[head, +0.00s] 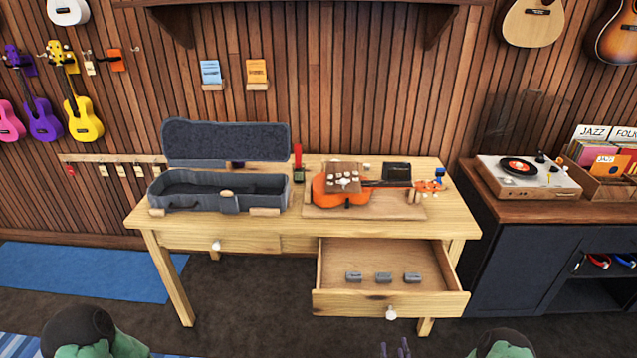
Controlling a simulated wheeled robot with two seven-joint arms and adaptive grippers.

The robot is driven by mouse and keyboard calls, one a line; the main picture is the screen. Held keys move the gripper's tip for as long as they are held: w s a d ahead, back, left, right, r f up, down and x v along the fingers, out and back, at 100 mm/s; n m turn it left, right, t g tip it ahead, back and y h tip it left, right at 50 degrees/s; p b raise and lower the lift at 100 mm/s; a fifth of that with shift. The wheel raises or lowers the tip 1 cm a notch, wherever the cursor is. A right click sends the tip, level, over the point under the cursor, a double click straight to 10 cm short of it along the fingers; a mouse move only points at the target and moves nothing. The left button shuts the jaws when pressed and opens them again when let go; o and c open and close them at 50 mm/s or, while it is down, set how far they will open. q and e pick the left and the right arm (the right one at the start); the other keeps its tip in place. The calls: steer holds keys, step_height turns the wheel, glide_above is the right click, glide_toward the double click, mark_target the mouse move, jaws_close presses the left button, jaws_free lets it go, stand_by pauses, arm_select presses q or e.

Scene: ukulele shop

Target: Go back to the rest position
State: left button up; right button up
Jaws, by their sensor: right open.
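My right gripper (396,349) shows only its fingertips at the bottom edge, below the open drawer. The fingers are apart, with nothing visible between them, and are clear of the workbench (240,232). Part of my left arm shows at the bottom left; my left gripper is out of view. An orange ukulele (335,196) lies on a wooden board (370,212) on the bench. An open grey case (222,200) stands to its left with its lid up.
The bench's right drawer (345,302) is pulled out toward me and holds several grey blocks (383,278). The left drawer (245,243) is shut. A dark cabinet (520,245) with a turntable (525,176) stands on the right. Dark floor (255,310) is free in front.

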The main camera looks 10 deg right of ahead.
steer(key=a+f+n+g+y, duration=0.1)
steer(key=a+f+g+y, duration=0.65)
steer(key=a, duration=0.55)
steer(key=s+a+g, duration=0.5)
steer(key=s, duration=0.3)
steer(key=s+a+f+g, duration=0.1)
steer(key=s+a+g, duration=0.3)
steer(key=s, duration=0.4)
steer(key=shift+a+m+g, duration=0.3)
steer(key=shift+a+g, duration=0.05)
steer(key=shift+a, duration=0.05)
steer(key=shift+d+f+y, duration=0.1)
steer(key=shift+y, duration=0.15)
